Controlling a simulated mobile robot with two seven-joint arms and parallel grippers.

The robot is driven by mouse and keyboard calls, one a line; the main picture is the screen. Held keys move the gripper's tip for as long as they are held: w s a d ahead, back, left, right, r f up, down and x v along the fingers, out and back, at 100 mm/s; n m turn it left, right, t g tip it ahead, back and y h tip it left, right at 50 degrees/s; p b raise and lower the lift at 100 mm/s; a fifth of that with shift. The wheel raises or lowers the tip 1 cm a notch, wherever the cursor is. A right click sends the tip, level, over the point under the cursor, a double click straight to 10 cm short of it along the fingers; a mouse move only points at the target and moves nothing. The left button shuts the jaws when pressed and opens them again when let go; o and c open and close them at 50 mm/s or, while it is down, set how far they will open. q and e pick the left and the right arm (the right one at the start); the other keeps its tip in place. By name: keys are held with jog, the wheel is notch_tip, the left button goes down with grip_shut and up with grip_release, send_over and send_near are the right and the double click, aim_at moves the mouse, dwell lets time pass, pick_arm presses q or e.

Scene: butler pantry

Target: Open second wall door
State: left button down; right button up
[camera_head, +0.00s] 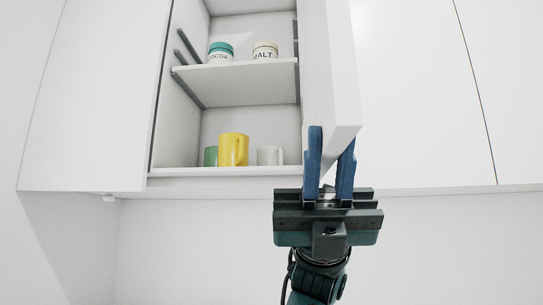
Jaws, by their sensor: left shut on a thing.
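A white wall cabinet door (333,75) stands swung open, nearly edge-on, at the right side of an open cabinet bay (185,135). My left gripper (331,150) is at the door's lower edge. Its two blue fingers lie on either side of the door panel and are shut on it. My right gripper is not in view.
Inside the bay, a cocoa jar (221,53) and a malt jar (265,52) stand on the upper shelf (238,84). A green mug (210,156), a yellow mug (232,150) and a white mug (268,155) stand below. Closed white doors flank the bay.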

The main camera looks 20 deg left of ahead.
pick_arm(q)
jog(key=shift+w+d+n+t+h, duration=0.2)
jog(key=shift+d+n+h, duration=0.05)
jog(key=shift+d+h, duration=0.35)
jog(key=shift+w+d+n+t+h, duration=0.2)
jog(key=shift+d+h, duration=0.25)
jog(key=shift+d, duration=0.1)
jog(key=shift+w+d+n+t+h, duration=0.2)
jog(key=shift+d+n+h, duration=0.05)
jog(key=shift+d+h, duration=0.35)
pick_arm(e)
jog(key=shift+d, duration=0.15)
pick_arm(q)
jog(key=c, duration=1.4)
grip_release()
jog(key=shift+o, duration=0.2)
jog(key=b+v, duration=0.2)
jog(key=v, duration=1.1)
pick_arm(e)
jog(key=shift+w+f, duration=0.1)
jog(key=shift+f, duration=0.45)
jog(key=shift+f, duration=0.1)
